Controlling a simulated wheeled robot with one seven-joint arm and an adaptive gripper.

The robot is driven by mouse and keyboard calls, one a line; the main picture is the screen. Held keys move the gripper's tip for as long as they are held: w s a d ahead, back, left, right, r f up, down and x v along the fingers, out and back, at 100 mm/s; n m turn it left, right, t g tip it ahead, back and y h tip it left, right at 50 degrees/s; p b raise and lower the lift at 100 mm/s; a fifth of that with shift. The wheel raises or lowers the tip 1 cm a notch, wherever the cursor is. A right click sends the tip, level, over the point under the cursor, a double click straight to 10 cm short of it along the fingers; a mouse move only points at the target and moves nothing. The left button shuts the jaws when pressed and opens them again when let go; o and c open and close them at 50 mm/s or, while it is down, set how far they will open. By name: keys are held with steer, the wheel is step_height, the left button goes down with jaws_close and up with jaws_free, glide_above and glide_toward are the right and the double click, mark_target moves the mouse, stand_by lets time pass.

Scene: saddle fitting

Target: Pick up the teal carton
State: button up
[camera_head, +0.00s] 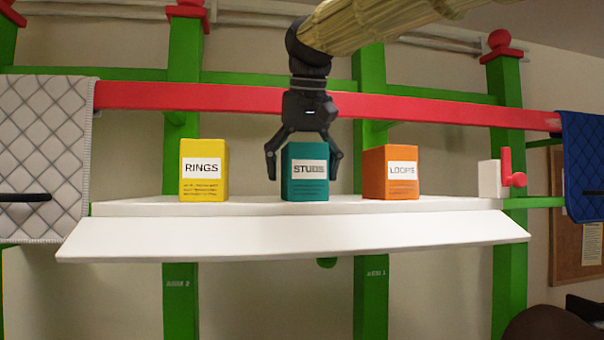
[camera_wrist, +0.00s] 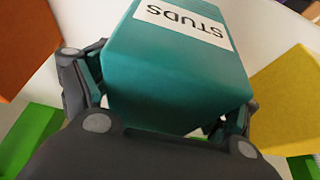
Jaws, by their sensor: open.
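The teal carton (camera_head: 306,186), labelled STUDS, stands upright on the white shelf (camera_head: 254,207) between two other cartons. My gripper (camera_head: 303,172) comes down from above it, with one finger on each side of the carton. The jaws are open and spread wider than the carton. In the wrist view the teal carton (camera_wrist: 175,85) fills the middle, between the two fingers of my gripper (camera_wrist: 160,110). Whether either finger touches the carton I cannot tell.
A yellow RINGS carton (camera_head: 204,182) stands to the left and an orange LOOPS carton (camera_head: 391,185) to the right, with gaps between. A red rail (camera_head: 220,97) runs behind my gripper. A red and white fixture (camera_head: 508,170) is at the shelf's right end.

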steer(key=shift+w+f, duration=0.15)
steer(key=shift+w, duration=0.05)
steer(key=shift+c, duration=0.9)
steer(key=shift+s, duration=0.25)
steer(key=c, duration=0.7)
steer(key=shift+c, duration=1.4)
